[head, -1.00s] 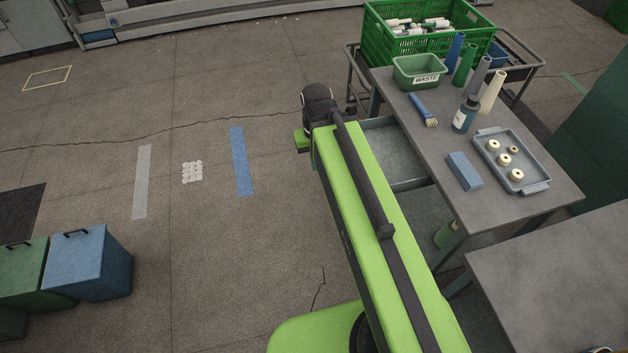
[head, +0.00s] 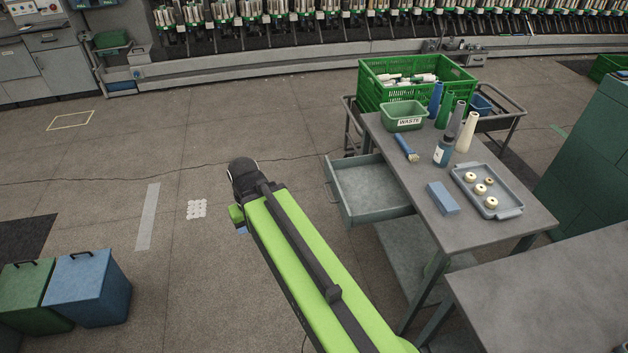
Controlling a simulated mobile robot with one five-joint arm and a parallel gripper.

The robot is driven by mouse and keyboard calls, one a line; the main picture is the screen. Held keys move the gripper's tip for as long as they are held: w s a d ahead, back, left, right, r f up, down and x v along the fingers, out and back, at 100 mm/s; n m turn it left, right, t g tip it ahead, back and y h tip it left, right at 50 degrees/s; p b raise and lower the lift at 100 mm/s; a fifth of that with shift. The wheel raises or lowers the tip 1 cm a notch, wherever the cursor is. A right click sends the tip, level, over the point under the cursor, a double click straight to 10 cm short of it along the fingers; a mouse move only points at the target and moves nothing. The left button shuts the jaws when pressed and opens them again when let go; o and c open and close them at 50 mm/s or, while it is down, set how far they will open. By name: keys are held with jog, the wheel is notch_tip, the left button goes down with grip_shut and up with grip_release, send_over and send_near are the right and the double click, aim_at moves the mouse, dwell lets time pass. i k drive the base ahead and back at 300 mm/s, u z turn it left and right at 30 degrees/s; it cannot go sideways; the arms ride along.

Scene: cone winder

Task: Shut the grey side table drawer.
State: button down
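The grey side table (head: 402,225) stands right of the middle in the head view. Its grey drawer (head: 372,190) is pulled out to the left and looks empty. A handle (head: 331,180) shows on the drawer's front, at its left end. My green arm reaches up from the bottom of the picture. Its end, with my gripper (head: 238,216), is to the left of the drawer, apart from it over the floor. The fingers are mostly hidden behind the arm's end, so their opening does not show.
The table top holds a green waste bin (head: 403,115), a blue brush (head: 405,147), a bottle (head: 443,151), several cones, a blue block (head: 442,198) and a tray (head: 511,212). A green crate (head: 374,92) on a cart stands behind. Floor left of the drawer is clear.

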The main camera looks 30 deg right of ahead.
aim_at(364, 188)
jog(key=u, duration=0.1)
jog(key=i, duration=0.85)
jog(key=u, duration=0.55)
